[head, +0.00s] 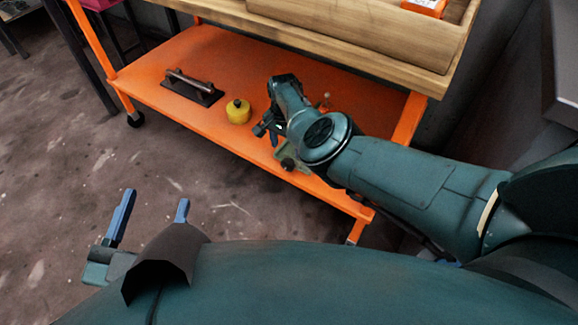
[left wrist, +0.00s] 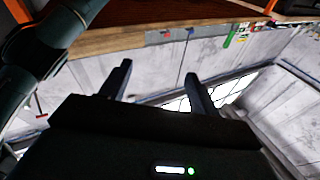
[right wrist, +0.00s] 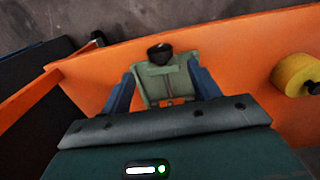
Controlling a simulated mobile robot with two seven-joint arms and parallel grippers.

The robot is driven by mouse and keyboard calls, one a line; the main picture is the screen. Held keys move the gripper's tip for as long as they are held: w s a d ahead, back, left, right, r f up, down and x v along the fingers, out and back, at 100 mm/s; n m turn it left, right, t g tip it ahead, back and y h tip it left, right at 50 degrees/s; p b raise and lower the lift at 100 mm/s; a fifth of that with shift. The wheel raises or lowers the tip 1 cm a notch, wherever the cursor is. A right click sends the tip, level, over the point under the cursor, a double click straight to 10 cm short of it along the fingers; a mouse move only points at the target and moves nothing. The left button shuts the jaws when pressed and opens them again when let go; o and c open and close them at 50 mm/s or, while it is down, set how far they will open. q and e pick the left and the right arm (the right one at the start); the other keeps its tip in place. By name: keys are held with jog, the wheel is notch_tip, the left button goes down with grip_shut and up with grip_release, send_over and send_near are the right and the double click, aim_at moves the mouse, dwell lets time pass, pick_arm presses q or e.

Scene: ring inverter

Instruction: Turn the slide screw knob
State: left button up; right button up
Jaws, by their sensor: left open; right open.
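A small green device with a round black knob, which looks like the slide screw, sits on the orange lower shelf. In the right wrist view its green body (right wrist: 158,85) lies between my fingers and the knob (right wrist: 160,52) shows beyond the fingertips. In the head view the device (head: 290,154) is partly hidden by my right arm. My right gripper (right wrist: 160,76) is open around the body; I cannot tell whether the fingers touch it. My left gripper (head: 152,210) is open and empty over the floor, far from the shelf; its fingers also show in the left wrist view (left wrist: 157,82).
A yellow container (head: 238,113) with a dark top and a black tool with a grey handle (head: 192,86) stand on the orange shelf (head: 225,55). A wooden upper tray (head: 350,40) overhangs the shelf's back. The floor at left is clear.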

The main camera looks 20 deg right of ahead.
aim_at(287, 161)
notch_tip(287, 161, down, 6)
jog(key=b, duration=0.3)
jog(key=shift+s+d+f+b, duration=0.1)
jog(key=shift+f+b, duration=0.5)
jog(key=shift+b, duration=0.15)
jog(key=shift+f, duration=0.3)
pick_arm(q)
jog(key=shift+w+d+r+m+t+h, duration=0.15)
jog(key=shift+w+r+m+t+h, duration=0.15)
jog(key=shift+r+h, duration=0.3)
jog(key=shift+w+d+r+m+t+h, duration=0.1)
jog(key=shift+w+r+m+t+h, duration=0.1)
jog(key=shift+r+t+h, duration=0.3)
jog(key=shift+r, duration=0.1)
pick_arm(e)
jog(key=shift+c, duration=0.5)
